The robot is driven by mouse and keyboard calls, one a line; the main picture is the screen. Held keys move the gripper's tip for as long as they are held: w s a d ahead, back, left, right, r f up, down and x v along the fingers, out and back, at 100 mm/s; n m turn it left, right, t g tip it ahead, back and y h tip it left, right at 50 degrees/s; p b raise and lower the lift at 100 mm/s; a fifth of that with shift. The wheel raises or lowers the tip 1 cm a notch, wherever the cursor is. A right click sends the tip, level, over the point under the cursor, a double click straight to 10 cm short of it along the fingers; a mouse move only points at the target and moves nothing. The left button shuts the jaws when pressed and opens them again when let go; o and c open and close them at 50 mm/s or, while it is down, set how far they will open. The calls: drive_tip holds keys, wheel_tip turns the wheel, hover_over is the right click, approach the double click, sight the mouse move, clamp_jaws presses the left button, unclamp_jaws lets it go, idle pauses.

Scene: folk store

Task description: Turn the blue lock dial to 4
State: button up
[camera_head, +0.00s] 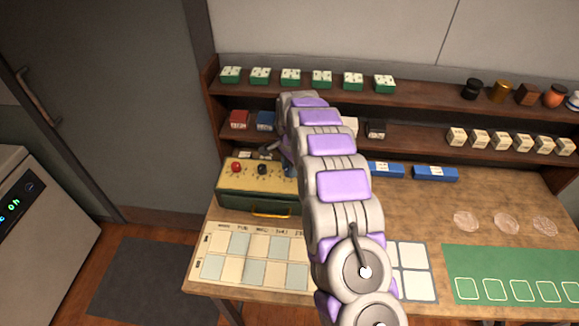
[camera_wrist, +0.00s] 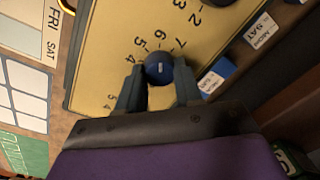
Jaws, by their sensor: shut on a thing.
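The yellow-topped box (camera_head: 225,177) stands on the table with a red dial (camera_head: 236,167) and a dark dial (camera_head: 262,169) on its top face. In the wrist view the blue lock dial (camera_wrist: 159,67) sits on the yellow face (camera_wrist: 110,55) between the fingers of my gripper (camera_wrist: 160,78). My gripper is shut on it, one finger on each side. In the head view my arm mostly hides this dial.
Shelves (camera_head: 420,92) with green-and-white blocks and small boxes rise behind the box. A weekday chart (camera_head: 250,257) lies in front of it. Blue boxes (camera_head: 435,173) and a green mat (camera_head: 515,272) lie to the right. Small labelled blocks (camera_wrist: 217,76) stand close beside the gripper.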

drive_tip(key=shift+w+r+n, duration=0.1)
drive_tip(key=shift+n, duration=0.2)
drive_tip(key=n+p, duration=0.1)
drive_tip(key=n, duration=0.2)
drive_tip(key=shift+p, duration=0.3)
drive_tip(key=n+p, duration=0.1)
drive_tip(key=n, duration=0.2)
drive_tip(key=shift+w+a+r+n, duration=0.1)
drive_tip(key=shift+n, duration=0.2)
drive_tip(key=n+p, duration=0.1)
drive_tip(key=n, duration=0.3)
drive_tip(key=shift+n, duration=0.3)
drive_tip(key=shift+a+n+g+p, duration=0.15)
drive_tip(key=shift+n+g+p, duration=0.2)
drive_tip(key=shift+n, duration=1.55)
drive_tip(key=shift+w, duration=0.1)
drive_tip(key=o, duration=1)
drive_tip(key=shift+o, duration=0.2)
